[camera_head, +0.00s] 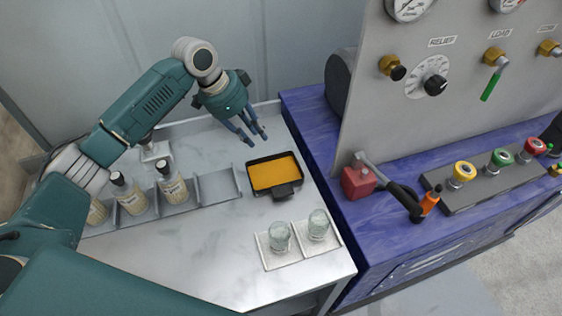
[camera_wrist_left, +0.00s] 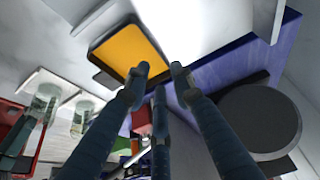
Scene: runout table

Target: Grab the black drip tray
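The black drip tray (camera_head: 284,190) sits on the white marbled table near its right side. It is a shallow rectangular pan with an orange surface inside and a black tab at the front. It also shows in the left wrist view (camera_wrist_left: 100,50), beyond the fingers at the upper left. My left gripper (camera_head: 252,136) is above the table, behind and slightly left of the tray, with its fingers pointing down. Its fingers (camera_wrist_left: 158,80) are spread with nothing between them, apart from the tray.
A grey rack (camera_head: 222,187) with several labelled bottles (camera_head: 172,183) stands left of the tray. Two glass beakers (camera_head: 280,237) stand on white tiles in front. A blue bench (camera_head: 310,118) with a gauge panel (camera_head: 450,100) borders the table at right.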

